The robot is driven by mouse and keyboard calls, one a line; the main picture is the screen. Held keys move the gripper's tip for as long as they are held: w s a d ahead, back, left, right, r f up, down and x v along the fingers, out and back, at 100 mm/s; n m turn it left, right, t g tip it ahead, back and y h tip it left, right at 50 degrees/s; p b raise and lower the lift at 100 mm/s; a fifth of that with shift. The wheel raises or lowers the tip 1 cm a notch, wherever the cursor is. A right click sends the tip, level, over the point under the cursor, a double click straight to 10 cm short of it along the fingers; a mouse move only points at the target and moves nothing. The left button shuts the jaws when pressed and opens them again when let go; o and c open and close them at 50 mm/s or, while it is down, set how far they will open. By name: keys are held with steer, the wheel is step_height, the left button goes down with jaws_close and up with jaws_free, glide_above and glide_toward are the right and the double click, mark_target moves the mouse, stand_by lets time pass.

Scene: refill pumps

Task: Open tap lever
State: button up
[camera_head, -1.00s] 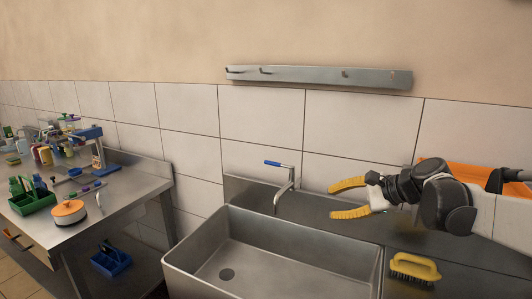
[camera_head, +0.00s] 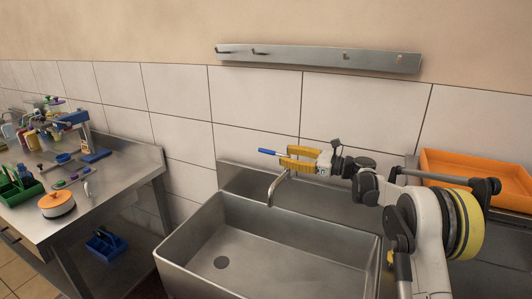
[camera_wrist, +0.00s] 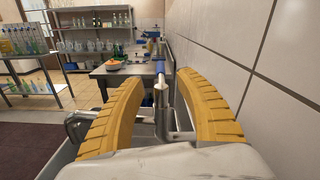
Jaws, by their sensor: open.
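The tap (camera_head: 272,190) is a grey metal spout at the back edge of the sink. Its lever (camera_head: 267,152) is a thin bar with a blue grip that points left in the head view. My gripper (camera_head: 286,157) has yellow fingers and is open at the lever, with the blue end sticking out past the fingertips. In the wrist view, the lever (camera_wrist: 159,69) runs forward between the two spread fingers (camera_wrist: 161,80). I see gaps on both sides there. The lever's base is partly hidden by my fingers in the head view.
The steel sink (camera_head: 185,243) lies below the tap. The tiled wall (camera_head: 255,98) is close behind, to the right in the wrist view. An orange tray (camera_head: 470,160) stands at the right. A steel table (camera_head: 125,185) with several bottles and tools is at the left.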

mark_target(267, 151)
steer(key=b+x, duration=0.1)
steer(key=x, duration=0.7)
steer(key=shift+w+f+b, duration=0.1)
steer(key=shift+b, duration=0.25)
jaws_close()
